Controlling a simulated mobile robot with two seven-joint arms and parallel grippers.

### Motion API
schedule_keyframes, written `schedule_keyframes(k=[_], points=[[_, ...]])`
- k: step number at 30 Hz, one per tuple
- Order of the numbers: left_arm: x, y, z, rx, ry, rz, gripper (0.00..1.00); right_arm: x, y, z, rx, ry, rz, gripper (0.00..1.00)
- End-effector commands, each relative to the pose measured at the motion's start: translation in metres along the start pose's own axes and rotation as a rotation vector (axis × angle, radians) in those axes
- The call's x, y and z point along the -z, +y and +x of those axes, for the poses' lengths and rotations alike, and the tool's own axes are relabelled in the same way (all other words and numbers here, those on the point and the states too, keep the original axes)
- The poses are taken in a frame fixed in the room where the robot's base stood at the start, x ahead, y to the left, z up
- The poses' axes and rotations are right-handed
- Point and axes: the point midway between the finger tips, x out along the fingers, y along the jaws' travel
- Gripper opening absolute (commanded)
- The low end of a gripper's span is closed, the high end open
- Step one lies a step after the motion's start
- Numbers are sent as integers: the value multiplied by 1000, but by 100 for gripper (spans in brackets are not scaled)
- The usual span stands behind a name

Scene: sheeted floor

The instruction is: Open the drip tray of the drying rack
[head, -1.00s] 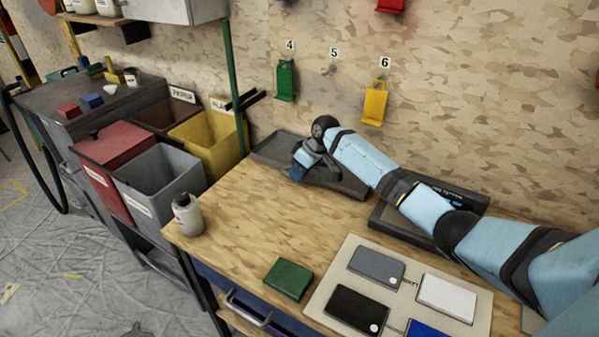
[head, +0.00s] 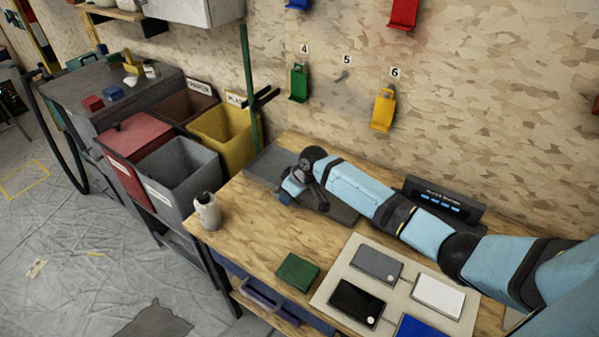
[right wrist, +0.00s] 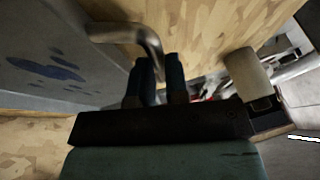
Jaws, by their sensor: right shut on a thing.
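A low, flat grey tray-like unit (head: 267,163) lies at the back left of the wooden bench; I take it for the drying rack's drip tray, partly hidden by my right arm. My right gripper (head: 287,197) is at its front side, pointing down. In the right wrist view a grey panel (right wrist: 65,60) with a bent metal handle (right wrist: 128,33) shows. The blue fingers of my right gripper (right wrist: 160,80) are shut on the end of this handle. My left gripper is in neither view.
A green box (head: 298,272) and a light board (head: 322,292) with coloured plates lie in front. A dark unit with blue lights (head: 447,203) is at the back right. Bins (head: 180,175) stand left of the bench.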

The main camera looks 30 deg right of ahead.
Motion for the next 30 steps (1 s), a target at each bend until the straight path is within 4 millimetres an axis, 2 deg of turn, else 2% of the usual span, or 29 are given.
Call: schedule_keyframes(k=[1,6,19,20,23,30], points=[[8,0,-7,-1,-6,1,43,1,-11,-4,2,-2,-1,0],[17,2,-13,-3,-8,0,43,-1,-28,3,0,-2,0,0],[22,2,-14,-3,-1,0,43,-3,-33,6,-1,0,0,0],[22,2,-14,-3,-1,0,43,-3,-33,6,-1,0,0,17],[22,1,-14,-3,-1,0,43,-3,-32,6,-1,0,0,40],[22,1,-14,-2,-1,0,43,-2,-32,6,-1,0,0,40]])
